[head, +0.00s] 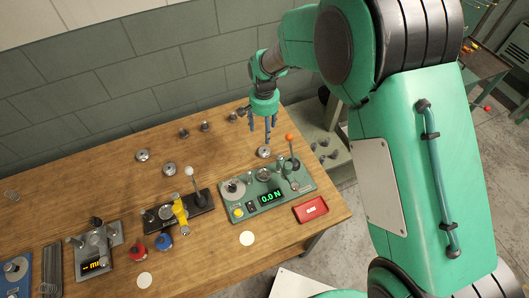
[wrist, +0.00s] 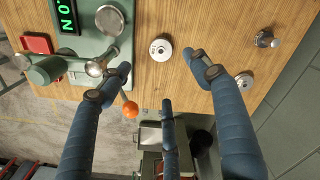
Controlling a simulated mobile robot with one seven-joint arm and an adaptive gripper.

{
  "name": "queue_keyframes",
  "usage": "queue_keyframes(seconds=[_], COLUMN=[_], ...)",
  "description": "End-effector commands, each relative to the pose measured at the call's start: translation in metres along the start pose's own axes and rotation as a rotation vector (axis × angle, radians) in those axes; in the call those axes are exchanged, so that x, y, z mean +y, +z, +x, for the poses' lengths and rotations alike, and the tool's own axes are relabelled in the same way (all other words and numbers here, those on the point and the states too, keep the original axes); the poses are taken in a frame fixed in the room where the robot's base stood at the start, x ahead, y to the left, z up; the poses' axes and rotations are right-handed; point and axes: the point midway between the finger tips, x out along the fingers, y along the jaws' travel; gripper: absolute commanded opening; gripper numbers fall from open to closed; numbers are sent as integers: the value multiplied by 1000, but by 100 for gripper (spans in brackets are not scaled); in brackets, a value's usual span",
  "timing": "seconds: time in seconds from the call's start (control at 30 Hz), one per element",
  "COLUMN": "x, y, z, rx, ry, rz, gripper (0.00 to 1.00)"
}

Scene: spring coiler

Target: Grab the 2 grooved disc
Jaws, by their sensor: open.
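A pale, round disc with a dark centre hole (wrist: 160,49) lies flat on the wooden table. In the head view the disc (head: 263,152) is just behind the green force tester. Its grooves are too small to count. My gripper (head: 262,138) hangs above it, pointing down, with its fingers apart and empty. In the wrist view my gripper (wrist: 158,72) has its blue fingers spread, and the disc shows between the two outer fingertips, apart from them. Two other metal discs (head: 142,155) (head: 168,169) lie farther left on the table.
The green tester (head: 268,192) has an orange-knobbed lever (head: 290,144) close to my gripper. A red tray (head: 310,210) is at the table's right front. Several small metal pieces (head: 205,127) stand along the back. A black lever device (head: 180,214) is farther left.

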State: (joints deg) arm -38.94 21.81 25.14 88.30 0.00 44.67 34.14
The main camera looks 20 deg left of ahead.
Motion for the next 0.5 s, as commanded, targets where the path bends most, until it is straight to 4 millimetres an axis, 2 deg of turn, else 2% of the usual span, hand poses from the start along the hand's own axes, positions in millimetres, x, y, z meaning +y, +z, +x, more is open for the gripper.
queue_keyframes(seconds=[0.5], x=[-1], y=[0], z=[7], rx=[-2], ry=[1], rz=[0], gripper=[63])
